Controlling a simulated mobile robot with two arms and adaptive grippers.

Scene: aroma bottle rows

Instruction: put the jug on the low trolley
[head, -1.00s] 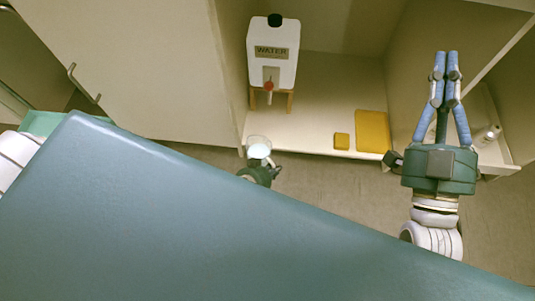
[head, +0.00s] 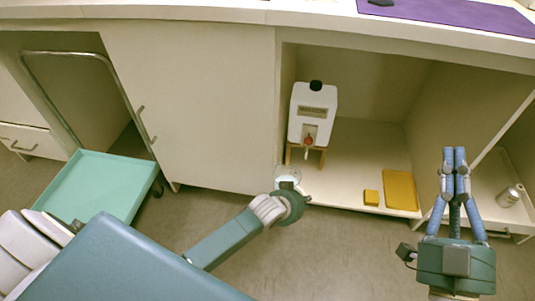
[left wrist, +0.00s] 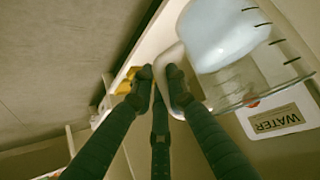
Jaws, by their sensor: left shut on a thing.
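The clear jug (head: 288,172) is at the front edge of the cupboard floor, just below and in front of the water dispenser's tap. In the left wrist view the jug (left wrist: 250,80) has dark graduation marks and pale bluish contents. My left gripper (head: 297,190) is shut on its handle, and its fingertips (left wrist: 162,80) show around the handle in the wrist view. The low trolley (head: 82,212) has a mint-green tray and a metal push bar, and stands at the left. My right gripper (head: 454,152) is empty with its fingers together, at the right.
The white water dispenser (head: 314,115) stands on a wooden stand in the open cupboard. A yellow board (head: 400,190) and a small yellow block (head: 371,197) lie beside it. A closed cabinet door (head: 195,110) is between cupboard and trolley. A small can (head: 509,196) lies at far right.

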